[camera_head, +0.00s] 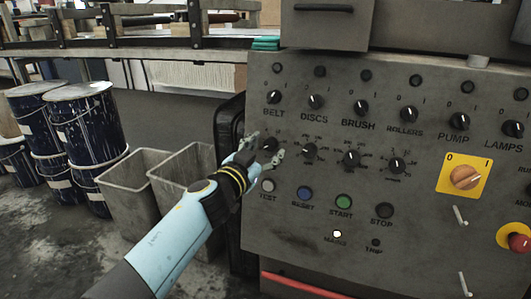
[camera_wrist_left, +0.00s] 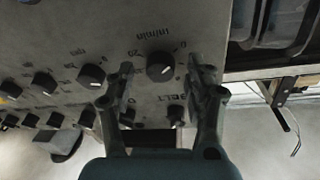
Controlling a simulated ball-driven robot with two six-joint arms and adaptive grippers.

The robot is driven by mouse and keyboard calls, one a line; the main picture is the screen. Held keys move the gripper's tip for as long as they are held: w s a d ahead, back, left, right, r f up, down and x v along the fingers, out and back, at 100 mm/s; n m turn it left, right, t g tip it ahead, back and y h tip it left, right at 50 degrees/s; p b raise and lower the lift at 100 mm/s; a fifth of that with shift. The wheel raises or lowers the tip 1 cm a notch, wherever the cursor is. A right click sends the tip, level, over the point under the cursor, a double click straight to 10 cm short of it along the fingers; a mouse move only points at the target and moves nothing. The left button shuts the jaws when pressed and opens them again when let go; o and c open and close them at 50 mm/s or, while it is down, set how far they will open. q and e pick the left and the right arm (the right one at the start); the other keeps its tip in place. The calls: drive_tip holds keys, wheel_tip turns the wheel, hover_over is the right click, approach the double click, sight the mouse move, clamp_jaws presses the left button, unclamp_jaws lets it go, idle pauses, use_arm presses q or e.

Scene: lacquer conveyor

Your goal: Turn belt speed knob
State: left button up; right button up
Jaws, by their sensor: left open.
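The belt speed knob (camera_head: 269,145) is a black dial with a white pointer mark, in the second row of the grey control panel (camera_head: 400,259), below the BELT switch (camera_head: 273,97). My left gripper (camera_head: 264,148) is at the panel, with its fingers apart around the knob in the head view. In the left wrist view the panel appears upside down, and the knob (camera_wrist_left: 160,67) shows between the open fingertips of the left gripper (camera_wrist_left: 162,76). I see no clear finger contact with the knob. My right gripper is not in view.
More dials (camera_head: 310,151) and the TEST button (camera_head: 268,185) sit close to the gripper. A yellow-backed rotary switch (camera_head: 465,177) and a red stop button (camera_head: 519,243) are at the right. Grey bins (camera_head: 131,186) and dark drums (camera_head: 84,117) stand at the left.

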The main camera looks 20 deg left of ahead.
use_arm(q)
drive_tip(key=shift+w, duration=0.2)
drive_tip(key=shift+c, duration=0.2)
clamp_jaws()
drive_tip(key=shift+r, duration=0.1)
